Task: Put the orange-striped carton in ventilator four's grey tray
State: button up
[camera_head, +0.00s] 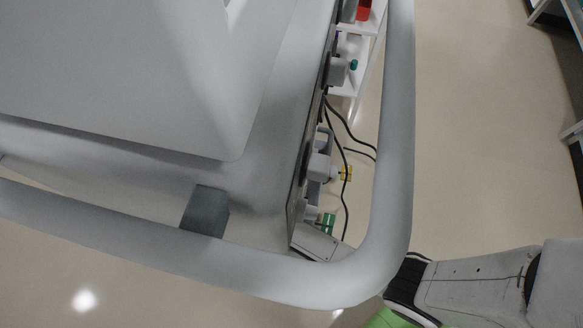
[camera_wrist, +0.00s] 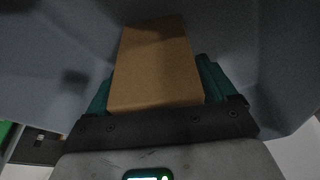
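A plain brown carton (camera_wrist: 155,65) fills the middle of the wrist view, between the teal fingers of my gripper (camera_wrist: 157,85). The fingers lie close along both sides of the carton, and my gripper appears shut on it. No orange stripe shows on the face I see. Smooth grey-blue surfaces (camera_wrist: 60,60) surround the carton in the wrist view; they look like tray walls, but I cannot tell whether the carton touches them. In the head view my gripper and the carton are hidden or out of frame.
A large grey housing (camera_head: 120,70) with a thick curved rail (camera_head: 395,130) fills the head view's left and middle. Black cables (camera_head: 343,160) hang behind it. White shelves (camera_head: 350,85) stand at the top. Floor (camera_head: 480,130) is clear on the right.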

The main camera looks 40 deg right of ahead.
jog(key=shift+o, duration=0.6)
jog(key=shift+r, duration=0.1)
jog(key=shift+a+r, duration=0.1)
jog(key=shift+r, duration=0.15)
jog(key=shift+a+r+p, duration=0.2)
jog(key=shift+r+p, duration=0.2)
jog(key=shift+r, duration=0.1)
jog(key=s+a, duration=0.1)
jog(key=a, duration=0.2)
jog(key=s+a, duration=0.1)
jog(key=a, duration=0.3)
jog(key=s+a, duration=0.1)
jog(key=a, duration=0.3)
jog(key=shift+a+f, duration=0.2)
jog(key=shift+a, duration=0.05)
